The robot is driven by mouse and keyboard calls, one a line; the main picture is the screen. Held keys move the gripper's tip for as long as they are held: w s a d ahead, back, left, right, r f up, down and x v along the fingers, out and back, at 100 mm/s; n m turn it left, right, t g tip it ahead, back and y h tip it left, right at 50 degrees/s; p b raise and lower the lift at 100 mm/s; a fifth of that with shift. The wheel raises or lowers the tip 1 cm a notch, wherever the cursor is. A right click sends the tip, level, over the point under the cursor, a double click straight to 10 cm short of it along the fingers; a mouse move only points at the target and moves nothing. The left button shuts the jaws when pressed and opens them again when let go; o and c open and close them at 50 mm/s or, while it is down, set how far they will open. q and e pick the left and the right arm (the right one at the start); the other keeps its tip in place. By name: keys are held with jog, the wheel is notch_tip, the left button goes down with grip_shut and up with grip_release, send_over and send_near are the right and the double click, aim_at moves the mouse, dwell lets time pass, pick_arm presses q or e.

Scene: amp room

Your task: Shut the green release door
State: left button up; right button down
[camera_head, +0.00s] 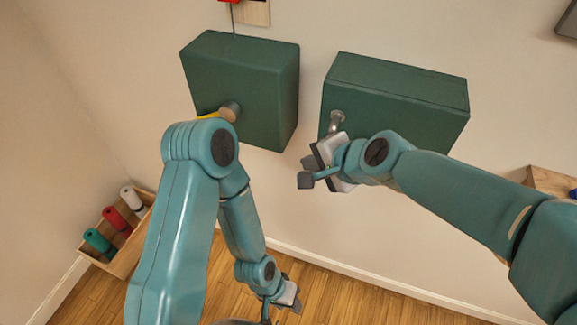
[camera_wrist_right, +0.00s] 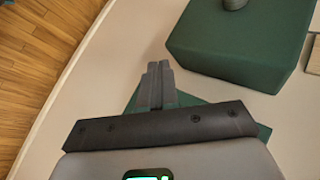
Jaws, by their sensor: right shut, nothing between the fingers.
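Two dark green boxes are fixed to the pale wall. The left box (camera_head: 255,75) has a round metal knob (camera_head: 229,111) low on its front. The right box (camera_head: 400,90) has a metal handle (camera_head: 336,120) at its lower left. I cannot tell which one is the release door, and no open gap shows on either. My right gripper (camera_head: 312,168) is shut and empty just below that handle; I cannot tell whether it touches the box. In the right wrist view its closed fingers (camera_wrist_right: 158,84) point toward bare wall. My left gripper (camera_head: 290,297) hangs low near the floor, its jaws unclear.
A wooden rack (camera_head: 125,255) with green, red and white rolls stands at the lower left. A wooden box (camera_head: 548,182) is at the right edge. A red item (camera_head: 229,2) shows above the left box. Wall between and below the boxes is clear.

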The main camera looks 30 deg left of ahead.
jog(key=s+r, duration=0.7)
jog(key=w+d+f+m+h, duration=0.2)
jog(key=w+d+f+m, duration=0.1)
jog(key=w+d+f, duration=0.4)
jog(key=s+d+f+m+g+h, duration=0.1)
jog(key=d+f, duration=0.5)
jog(key=f, duration=0.4)
jog(key=s+d+f+m+g+h, duration=0.1)
jog(key=d+f+g, duration=0.1)
jog(key=d+f, duration=0.55)
jog(key=s+d+f+n, duration=0.3)
jog(key=s+f+n, duration=0.1)
jog(key=s+f, duration=0.4)
jog(key=s+d+f+n, duration=0.3)
jog(key=s+d+f, duration=0.1)
jog(key=s+f, duration=0.4)
jog(key=shift+s+f+n+g+h, duration=0.15)
jog(key=shift+f+n+g+h, duration=0.2)
jog(key=shift+f, duration=0.4)
